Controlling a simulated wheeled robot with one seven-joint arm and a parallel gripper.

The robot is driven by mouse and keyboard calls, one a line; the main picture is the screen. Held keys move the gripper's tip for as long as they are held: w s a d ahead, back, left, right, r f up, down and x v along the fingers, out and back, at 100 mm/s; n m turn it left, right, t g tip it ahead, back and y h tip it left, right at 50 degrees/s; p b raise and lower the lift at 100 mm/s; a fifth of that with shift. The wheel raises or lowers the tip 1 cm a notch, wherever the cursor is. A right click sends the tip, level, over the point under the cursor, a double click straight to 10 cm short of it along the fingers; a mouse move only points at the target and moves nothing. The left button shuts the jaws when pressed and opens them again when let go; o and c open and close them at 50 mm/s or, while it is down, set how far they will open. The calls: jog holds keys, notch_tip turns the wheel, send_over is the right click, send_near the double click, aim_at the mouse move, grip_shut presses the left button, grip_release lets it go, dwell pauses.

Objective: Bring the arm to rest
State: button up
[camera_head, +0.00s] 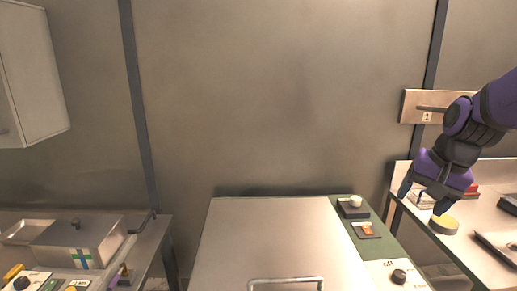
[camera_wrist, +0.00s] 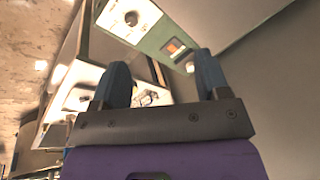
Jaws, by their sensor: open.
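My gripper (camera_head: 421,202) is at the end of my purple and dark grey arm, at the right of the head view. It hangs above the white-topped counter (camera_head: 478,248) on the right. A round yellow-topped object (camera_head: 444,224) is on that counter, just under and beside the fingers. In the wrist view my gripper (camera_wrist: 163,80) shows two blue fingers spread apart, with nothing held between them.
A large metal chamber with a lid (camera_head: 272,240) stands in the middle, with a green control panel (camera_head: 383,243) at its right. A metal box (camera_head: 80,243) sits on the left counter. A wall plate (camera_head: 415,105) is behind my arm.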

jog(key=s+a+r+n+t, duration=0.1)
jog(key=s+r+n, duration=0.2)
jog(key=s, duration=0.5)
jog(key=s+a+r+n+t+h, duration=0.1)
jog(key=s+a+r+n, duration=0.1)
jog(key=s+r, duration=0.3)
jog(key=s+n, duration=0.1)
jog(key=s, duration=0.2)
jog(key=shift+a+h, duration=0.15)
jog(key=shift+h, duration=0.15)
